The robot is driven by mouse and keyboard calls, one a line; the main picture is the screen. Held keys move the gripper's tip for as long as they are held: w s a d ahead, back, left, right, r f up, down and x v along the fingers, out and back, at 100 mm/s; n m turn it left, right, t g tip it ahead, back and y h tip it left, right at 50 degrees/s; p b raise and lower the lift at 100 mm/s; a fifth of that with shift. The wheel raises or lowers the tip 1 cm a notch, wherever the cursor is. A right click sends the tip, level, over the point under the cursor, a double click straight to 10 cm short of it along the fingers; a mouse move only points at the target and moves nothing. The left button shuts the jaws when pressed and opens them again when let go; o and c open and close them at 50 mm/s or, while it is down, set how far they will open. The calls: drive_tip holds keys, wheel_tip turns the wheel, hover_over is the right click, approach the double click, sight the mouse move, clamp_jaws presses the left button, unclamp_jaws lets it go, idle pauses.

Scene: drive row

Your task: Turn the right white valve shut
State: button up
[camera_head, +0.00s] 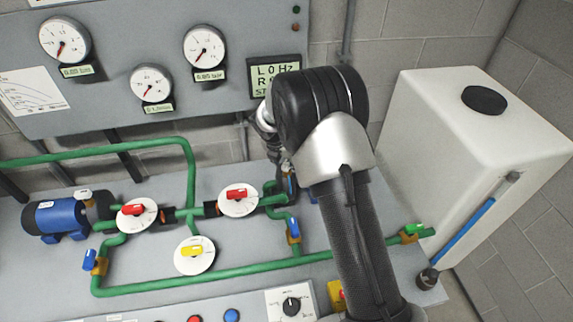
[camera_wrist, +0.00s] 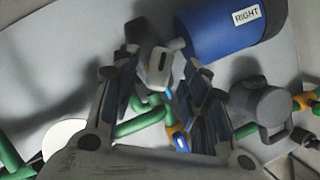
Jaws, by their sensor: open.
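The white valve's handle (camera_wrist: 159,68) shows in the wrist view as a pale lever with a dark slot. It is beside the blue pump (camera_wrist: 232,25) labelled RIGHT. My gripper (camera_wrist: 163,82) is open, with its two dark fingers on either side of the handle; I cannot tell whether they touch it. In the head view my arm hides the right valve and most of the right pump. Another white valve (camera_head: 84,194) sits at the left blue pump (camera_head: 58,220).
Green pipes (camera_head: 200,284) run across the grey bench. Red valves (camera_head: 237,194) and a yellow valve (camera_head: 193,251) sit on white discs. Blue valves (camera_head: 293,229) stand nearby; one also shows just below the fingers (camera_wrist: 180,141). A white tank (camera_head: 455,140) stands at right. A gauge panel (camera_head: 110,85) is behind.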

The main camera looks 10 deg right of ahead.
drive_tip(key=shift+x, duration=0.9)
drive_tip(key=shift+c, duration=0.2)
clamp_jaws()
